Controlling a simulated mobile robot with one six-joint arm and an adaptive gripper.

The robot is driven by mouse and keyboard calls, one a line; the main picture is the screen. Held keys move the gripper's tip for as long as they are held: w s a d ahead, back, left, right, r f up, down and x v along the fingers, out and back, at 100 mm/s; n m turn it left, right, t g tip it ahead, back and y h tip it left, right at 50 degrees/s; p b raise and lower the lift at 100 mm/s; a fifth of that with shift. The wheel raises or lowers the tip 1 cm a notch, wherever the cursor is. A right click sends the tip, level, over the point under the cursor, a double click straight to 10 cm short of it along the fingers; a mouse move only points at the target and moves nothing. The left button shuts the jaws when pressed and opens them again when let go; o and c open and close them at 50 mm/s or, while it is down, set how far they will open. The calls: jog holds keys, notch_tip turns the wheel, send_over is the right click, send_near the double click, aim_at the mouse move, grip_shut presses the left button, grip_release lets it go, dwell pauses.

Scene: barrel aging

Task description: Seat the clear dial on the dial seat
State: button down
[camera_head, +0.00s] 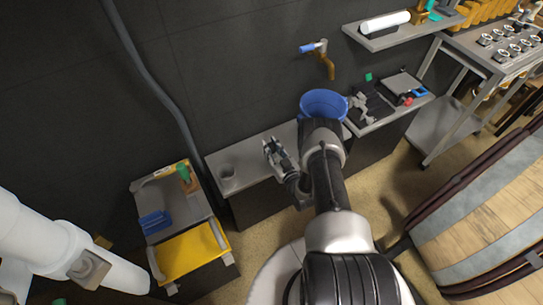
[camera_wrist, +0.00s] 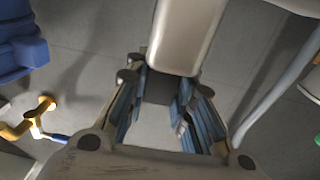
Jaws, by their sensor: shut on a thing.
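My gripper (camera_head: 272,146) is over the pale counter by the dark wall, left of the blue bucket. In the wrist view its blue-padded fingers (camera_wrist: 160,98) stand a little apart. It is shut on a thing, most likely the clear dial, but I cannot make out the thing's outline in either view. A small grey round piece (camera_head: 227,172) stands on the counter to the left of my gripper. I cannot tell whether it is the dial seat, and no other seat can be made out.
The blue bucket (camera_head: 324,104) stands on the counter below a wall tap (camera_head: 327,62). A grey hose (camera_head: 158,80) runs down the wall. A side table with a yellow tray (camera_head: 190,255) is at lower left. A wooden barrel (camera_head: 480,215) stands at right. Open floor lies right of centre.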

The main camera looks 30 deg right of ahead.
jog(key=shift+r+p, duration=0.4)
jog(key=shift+r, duration=0.3)
dwell(0.4)
jog(key=shift+r+p, duration=3.5)
jog(key=shift+r, duration=0.95)
